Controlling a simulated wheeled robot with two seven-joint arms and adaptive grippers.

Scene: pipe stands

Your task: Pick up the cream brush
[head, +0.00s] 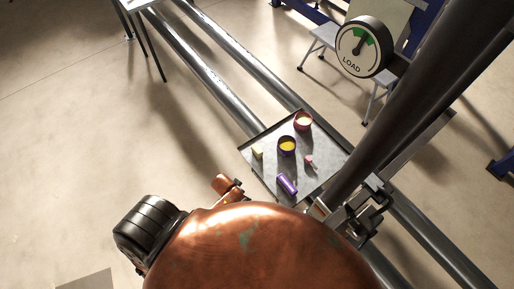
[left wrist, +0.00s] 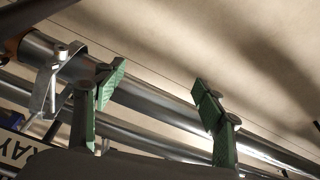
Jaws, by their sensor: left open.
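A small cream piece (head: 257,152), which I take to be the cream brush, lies near the left corner of a grey tray (head: 265,180) in the head view. It is too small there to make out bristles or handle. My left gripper (left wrist: 158,90) shows in the left wrist view, with two green fingers spread wide and nothing between them. No cream brush shows in the left wrist view, where steel pipes and floor lie behind the fingers. My right gripper is not in view.
A dark post (head: 415,105) rises right of the tray, near a load gauge (head: 362,47). A bracket (left wrist: 50,82) clasps a pipe.

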